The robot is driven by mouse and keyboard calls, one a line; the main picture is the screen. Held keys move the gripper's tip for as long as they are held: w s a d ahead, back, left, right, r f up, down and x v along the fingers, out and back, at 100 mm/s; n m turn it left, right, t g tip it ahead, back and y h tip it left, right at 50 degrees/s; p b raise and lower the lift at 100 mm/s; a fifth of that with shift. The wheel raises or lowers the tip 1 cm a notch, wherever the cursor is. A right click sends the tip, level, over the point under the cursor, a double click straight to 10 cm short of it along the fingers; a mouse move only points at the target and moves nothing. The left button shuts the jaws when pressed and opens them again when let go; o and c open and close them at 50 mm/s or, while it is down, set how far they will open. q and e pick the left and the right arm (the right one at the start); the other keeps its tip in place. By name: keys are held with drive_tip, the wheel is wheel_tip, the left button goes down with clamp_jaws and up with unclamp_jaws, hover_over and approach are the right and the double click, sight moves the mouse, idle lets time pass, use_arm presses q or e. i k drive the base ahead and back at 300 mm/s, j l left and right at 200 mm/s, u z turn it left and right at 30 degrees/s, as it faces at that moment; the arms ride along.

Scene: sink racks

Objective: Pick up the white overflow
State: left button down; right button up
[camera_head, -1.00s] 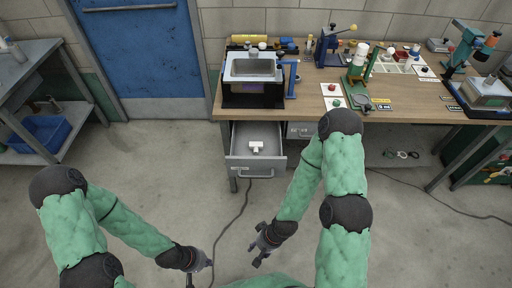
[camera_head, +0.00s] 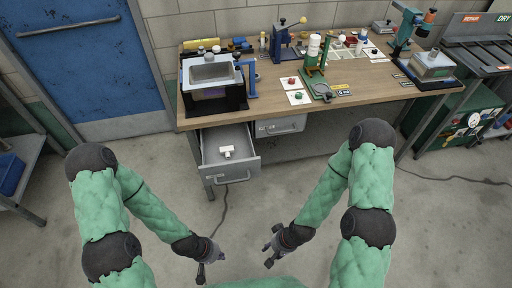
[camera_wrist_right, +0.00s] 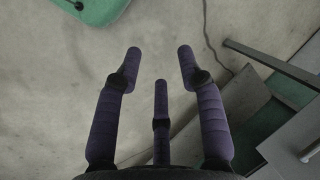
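The white overflow (camera_head: 227,151) is a small white piece lying in the open drawer (camera_head: 246,165) under the left end of the workbench. My right gripper (camera_head: 268,256) is low over the floor, in front of and to the right of the drawer, apart from it. In the right wrist view its fingers (camera_wrist_right: 159,62) are spread, with nothing between them but floor. My left gripper (camera_head: 207,268) is low over the floor in front of the drawer. It is small in the view, and its fingers cannot be made out well.
The workbench (camera_head: 270,95) bears a black stand with a grey basin (camera_head: 210,69), a blue press, a green press and several small parts. A second drawer (camera_head: 280,126) is beside the open one. A blue door is at left. The floor in front is clear, with a cable.

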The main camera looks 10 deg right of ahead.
sight(226, 150)
drive_tip(key=i+j+z, duration=0.25)
drive_tip(key=j+z, duration=0.15)
drive_tip(key=j, duration=0.4)
drive_tip(key=i+j+z, duration=0.15)
drive_tip(key=j+z, duration=0.25)
drive_tip(key=j, duration=0.45)
drive_tip(key=j+z, duration=0.35)
drive_tip(key=j, duration=0.5)
drive_tip(key=i, duration=0.05)
